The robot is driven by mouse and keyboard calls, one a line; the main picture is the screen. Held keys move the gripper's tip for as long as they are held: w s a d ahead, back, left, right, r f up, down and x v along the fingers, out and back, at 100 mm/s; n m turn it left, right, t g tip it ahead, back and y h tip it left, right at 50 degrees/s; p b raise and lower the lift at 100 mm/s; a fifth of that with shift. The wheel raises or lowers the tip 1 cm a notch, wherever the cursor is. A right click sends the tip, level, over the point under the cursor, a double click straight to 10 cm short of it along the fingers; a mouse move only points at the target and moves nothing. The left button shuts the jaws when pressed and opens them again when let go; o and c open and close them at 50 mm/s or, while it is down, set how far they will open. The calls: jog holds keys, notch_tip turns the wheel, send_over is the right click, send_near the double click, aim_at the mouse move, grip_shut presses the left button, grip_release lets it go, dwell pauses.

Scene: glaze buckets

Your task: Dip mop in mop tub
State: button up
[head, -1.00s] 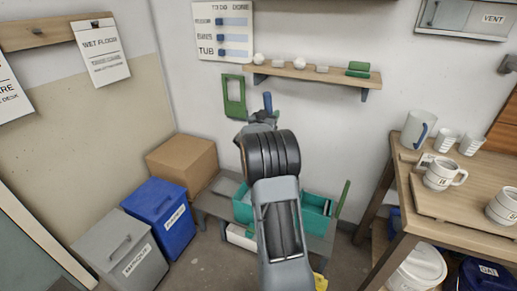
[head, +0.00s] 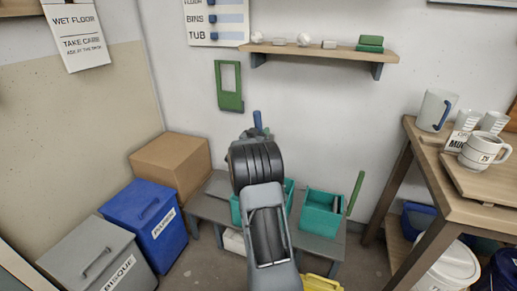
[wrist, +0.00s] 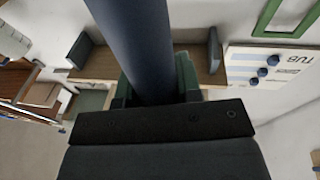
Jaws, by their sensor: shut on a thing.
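My gripper (head: 250,138) is mostly hidden behind my own wrist in the head view. It is shut on a blue handle (wrist: 138,45), taken as the mop's, which runs up the wrist view. The handle's top (head: 257,119) shows above my wrist in the head view. The mop head is out of sight. Teal tubs or tub parts (head: 323,214) stand on a low grey bench (head: 208,207), partly hidden behind my arm. I cannot tell which is the mop tub. Their relation to the mop head is hidden.
A cardboard box (head: 170,165), a blue bin (head: 146,222) and a grey bin (head: 98,262) stand left. A wooden table (head: 428,160) with mugs stands right, a white bucket (head: 447,266) below it. A wall shelf (head: 318,52) is above. A green stick (head: 356,193) rises beside the bench.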

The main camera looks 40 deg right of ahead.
notch_tip(320, 180, up, 14)
jog(key=p, duration=1.1)
jog(key=shift+w, duration=0.1)
dwell(1.2)
